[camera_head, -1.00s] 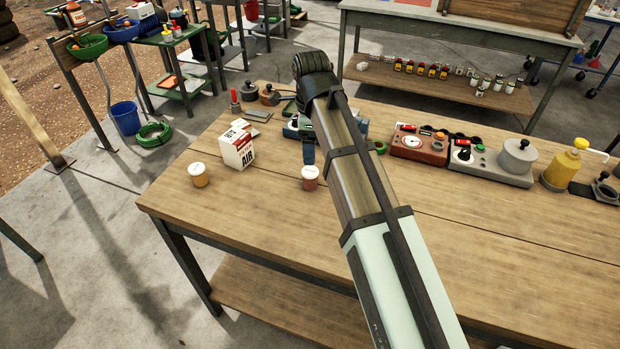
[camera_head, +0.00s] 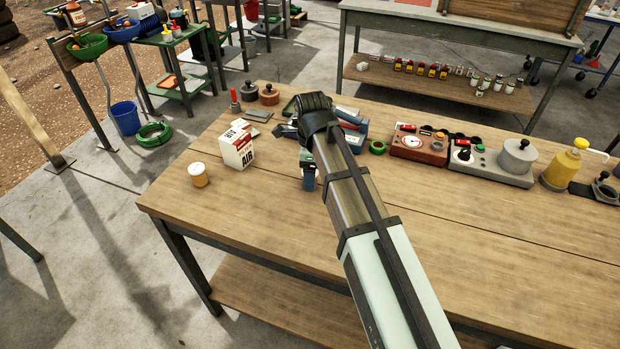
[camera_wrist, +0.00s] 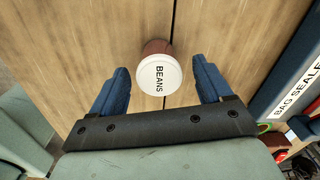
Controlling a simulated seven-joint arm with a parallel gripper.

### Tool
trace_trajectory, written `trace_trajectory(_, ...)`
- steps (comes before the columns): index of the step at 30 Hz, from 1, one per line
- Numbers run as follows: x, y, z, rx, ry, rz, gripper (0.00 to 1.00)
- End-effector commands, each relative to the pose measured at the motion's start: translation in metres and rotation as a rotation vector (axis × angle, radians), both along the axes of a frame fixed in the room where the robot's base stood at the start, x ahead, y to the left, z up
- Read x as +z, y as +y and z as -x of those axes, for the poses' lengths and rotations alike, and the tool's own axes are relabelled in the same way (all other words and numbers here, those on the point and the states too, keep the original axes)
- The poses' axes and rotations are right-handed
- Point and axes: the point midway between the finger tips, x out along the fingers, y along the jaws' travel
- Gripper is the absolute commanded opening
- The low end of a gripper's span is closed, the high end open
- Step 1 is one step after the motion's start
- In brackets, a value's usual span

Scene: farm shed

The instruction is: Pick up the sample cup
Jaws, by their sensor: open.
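A cup with a white lid reading "BEANS" and a reddish-brown body (camera_wrist: 159,74) stands on the wooden bench (camera_head: 420,220). In the wrist view, my gripper (camera_wrist: 161,68) is open, with one blue finger on each side of this cup and a gap on both sides. In the head view, my gripper (camera_head: 309,180) hides this cup. A second white-lidded cup with yellow contents (camera_head: 199,180) stands apart, nearer the bench's left edge.
A white and red carton marked "AIR" (camera_head: 237,150) stands left of my gripper. A blue-grey bag sealer (camera_wrist: 290,85) lies close on the right in the wrist view. A red-brown device (camera_head: 418,147) stands farther right. The bench front is clear.

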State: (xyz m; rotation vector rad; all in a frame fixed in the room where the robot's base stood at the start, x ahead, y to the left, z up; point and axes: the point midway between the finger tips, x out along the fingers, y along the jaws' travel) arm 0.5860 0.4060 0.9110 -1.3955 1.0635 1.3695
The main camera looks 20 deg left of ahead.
Motion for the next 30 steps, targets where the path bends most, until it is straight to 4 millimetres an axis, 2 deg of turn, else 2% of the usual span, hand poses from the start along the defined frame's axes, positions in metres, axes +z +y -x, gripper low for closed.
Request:
trace_trajectory(6, -0.024, 0.000, 0.000, -0.001, 0.000, -0.001, 0.78)
trace_trajectory(14, -0.027, 0.000, 0.000, -0.002, -0.001, -0.001, 0.78)
trace_trajectory(30, -0.027, 0.000, 0.000, -0.001, -0.001, -0.001, 0.29)
